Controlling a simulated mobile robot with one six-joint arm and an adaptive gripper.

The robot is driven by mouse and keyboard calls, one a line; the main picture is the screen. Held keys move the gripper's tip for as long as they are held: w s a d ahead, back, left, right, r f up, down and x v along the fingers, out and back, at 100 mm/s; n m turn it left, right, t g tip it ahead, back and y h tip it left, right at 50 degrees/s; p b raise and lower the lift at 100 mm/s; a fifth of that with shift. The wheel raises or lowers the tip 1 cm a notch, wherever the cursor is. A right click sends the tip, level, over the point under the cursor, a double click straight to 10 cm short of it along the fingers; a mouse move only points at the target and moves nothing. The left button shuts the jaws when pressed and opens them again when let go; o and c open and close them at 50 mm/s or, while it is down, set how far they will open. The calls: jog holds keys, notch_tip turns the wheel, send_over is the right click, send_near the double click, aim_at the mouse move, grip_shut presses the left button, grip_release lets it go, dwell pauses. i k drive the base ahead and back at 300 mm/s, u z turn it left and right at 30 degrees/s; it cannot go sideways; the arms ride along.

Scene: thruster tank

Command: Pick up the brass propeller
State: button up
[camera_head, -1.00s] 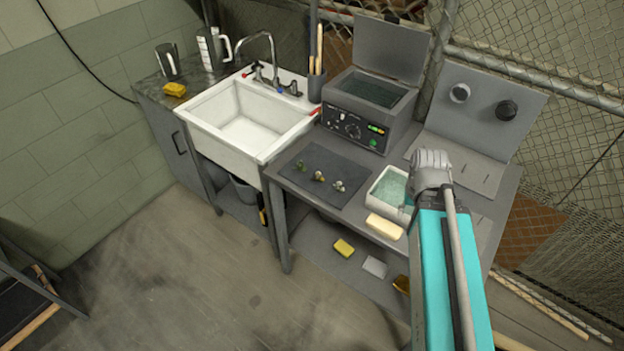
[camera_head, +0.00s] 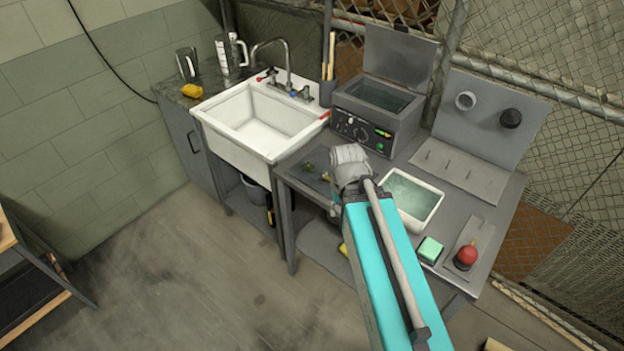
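Small propellers lie on a dark mat (camera_head: 300,180) on the grey workbench. A small brass-coloured propeller (camera_head: 308,167) shows near the mat's far left side. Another small propeller (camera_head: 326,177) lies just right of it, close to my arm; its exact colour is hard to tell. The rest of the mat is hidden behind my wrist. My gripper (camera_head: 338,212) is over the right part of the mat, mostly covered by my own wrist and arm. I cannot see its fingertips clearly, nor whether it touches or holds anything.
A white tub (camera_head: 438,200) of liquid stands right of my arm. A grey ultrasonic cleaner (camera_head: 378,112) with a raised lid is behind the mat. A white sink (camera_head: 235,148) is to the left. A green-topped sponge (camera_head: 430,249) and a red-knobbed item (camera_head: 466,256) sit at front right.

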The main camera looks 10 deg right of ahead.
aim_at(325, 177)
jog(key=u, duration=1)
jog(key=k, duration=0.65)
jog(key=z, duration=0.8)
jog(key=i, duration=0.95)
jog(key=z, duration=0.05)
